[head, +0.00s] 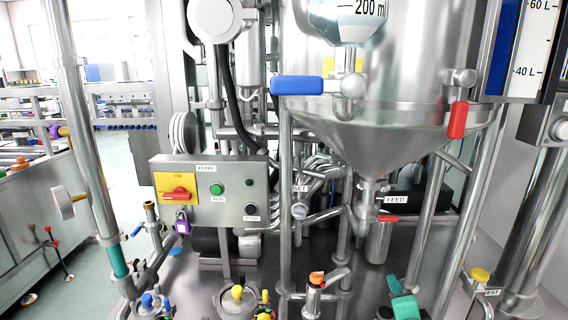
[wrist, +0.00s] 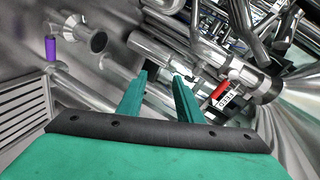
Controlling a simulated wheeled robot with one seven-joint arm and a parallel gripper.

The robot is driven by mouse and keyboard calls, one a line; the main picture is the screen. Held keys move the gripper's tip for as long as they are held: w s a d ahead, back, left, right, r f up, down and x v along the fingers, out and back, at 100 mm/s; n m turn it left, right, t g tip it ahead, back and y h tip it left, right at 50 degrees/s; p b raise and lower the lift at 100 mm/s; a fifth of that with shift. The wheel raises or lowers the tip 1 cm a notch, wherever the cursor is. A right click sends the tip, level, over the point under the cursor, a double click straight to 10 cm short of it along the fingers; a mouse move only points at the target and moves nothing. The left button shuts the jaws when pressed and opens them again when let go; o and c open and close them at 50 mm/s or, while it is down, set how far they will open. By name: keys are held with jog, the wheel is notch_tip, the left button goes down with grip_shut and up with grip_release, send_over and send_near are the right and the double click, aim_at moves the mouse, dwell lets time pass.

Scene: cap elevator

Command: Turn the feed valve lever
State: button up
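The feed valve lever (head: 375,219) is a small red handle under the big steel cone in the head view, lying roughly level. A white label reading FEED (head: 395,199) sits just above and right of it. In the wrist view the red lever (wrist: 220,90) is right of my fingers, with the label (wrist: 227,101) beside it. My gripper (wrist: 160,77) has two green fingers with a clear gap and nothing between them. The lever is apart from the fingers. A green piece (head: 405,307) shows at the bottom of the head view; I cannot tell whether it is my gripper.
A steel hopper cone (head: 395,135) hangs above the lever, with a larger red handle (head: 457,120) and a blue handle (head: 297,86). A control box (head: 212,196) stands left. Several pipes crowd around the lever. A purple-capped part (wrist: 51,49) is at left in the wrist view.

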jog(key=s+a+f+n, duration=0.5)
jog(key=s+a+f, duration=0.2)
jog(key=s+f, duration=0.35)
jog(key=s+a+f+n, duration=0.4)
jog(key=s+a+f, duration=0.4)
jog(key=f, duration=0.4)
jog(key=s+a+r+n+y, duration=0.1)
jog(key=s+a, duration=0.3)
jog(key=s, duration=0.4)
jog(key=s+a+n+y, duration=0.1)
jog(key=s+a+n, duration=0.3)
jog(key=s, duration=0.5)
jog(key=s+a+r+n, duration=0.1)
jog(key=s+a+n, duration=0.1)
jog(key=s+a, duration=0.3)
jog(key=s, duration=0.3)
jog(key=shift+s+a+r+t+y, duration=0.25)
jog(key=shift+a+r+t+y, duration=0.05)
jog(key=shift+r+t+y, duration=0.1)
